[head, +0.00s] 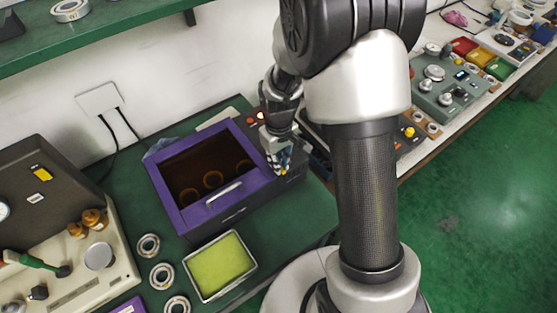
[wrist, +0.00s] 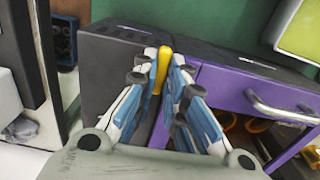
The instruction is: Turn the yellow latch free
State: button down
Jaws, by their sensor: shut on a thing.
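The yellow latch (wrist: 163,66) is a short bar on the dark side housing of the purple-framed box (wrist: 215,88), close to the purple door frame. It stands nearly upright in the wrist view, between the two blue-padded fingers. My gripper (wrist: 164,78) is shut on it. In the head view my gripper (head: 280,164) reaches down to the box's right side, and only a small yellow bit of the latch (head: 285,172) shows below the fingers. The box (head: 170,190) has a dark window with several rings behind it. Its silver handle (head: 224,192) is clear of my gripper.
A tray with a yellow-green pad (head: 252,264) lies before the box. Bearing rings (head: 161,275) lie left of the tray. A beige instrument (head: 85,280) stands at the far left. Red and orange buttons (head: 256,119) sit behind my gripper. A green shelf (head: 110,32) hangs above.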

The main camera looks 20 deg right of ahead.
jog(key=c, duration=1.6)
grip_release()
jog(key=shift+c, duration=0.2)
jog(key=shift+r, duration=0.1)
notch_tip(320, 180, up, 12)
